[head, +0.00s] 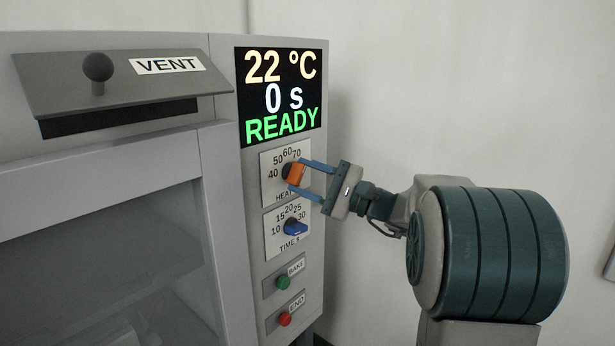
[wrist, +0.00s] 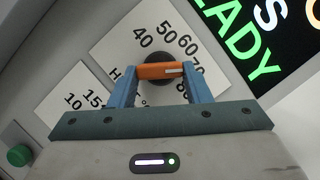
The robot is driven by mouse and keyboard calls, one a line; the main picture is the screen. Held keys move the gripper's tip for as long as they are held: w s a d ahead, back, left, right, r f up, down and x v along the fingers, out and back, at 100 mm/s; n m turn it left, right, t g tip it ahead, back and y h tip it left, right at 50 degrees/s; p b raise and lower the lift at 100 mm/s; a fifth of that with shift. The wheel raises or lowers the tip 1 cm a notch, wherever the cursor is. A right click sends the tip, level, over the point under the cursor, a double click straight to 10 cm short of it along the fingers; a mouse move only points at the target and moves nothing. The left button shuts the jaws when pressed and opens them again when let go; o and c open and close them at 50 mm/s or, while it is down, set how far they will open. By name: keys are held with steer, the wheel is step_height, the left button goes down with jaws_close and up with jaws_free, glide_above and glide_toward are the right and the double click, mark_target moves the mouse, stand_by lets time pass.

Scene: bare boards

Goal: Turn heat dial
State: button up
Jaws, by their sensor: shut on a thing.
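The heat dial (head: 297,173) has an orange knob on a white plate marked 40 to 70 and more, partly hidden by my gripper. My gripper (head: 300,176) reaches in from the right with its two blue fingers on either side of the knob. In the wrist view the fingers hold the two ends of the orange heat dial (wrist: 160,71), which has a white mark near its right end. The mark points toward the right, on the side of the 70. The display (head: 281,96) reads 22 °C, 0 s and READY.
Below the heat dial is the blue time dial (head: 296,228). Under it are the green BAKE button (head: 283,282) and the red END button (head: 285,319). A vent flap with a dark knob (head: 98,67) is at upper left.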

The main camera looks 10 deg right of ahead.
steer(key=shift+m+t, duration=0.4)
steer(key=shift+m, duration=0.3)
steer(key=o, duration=1)
steer(key=shift+d+f, duration=0.1)
steer(key=v, duration=1.3)
steer(key=shift+s+d+b, duration=0.2)
steer(key=shift+d+b, duration=0.1)
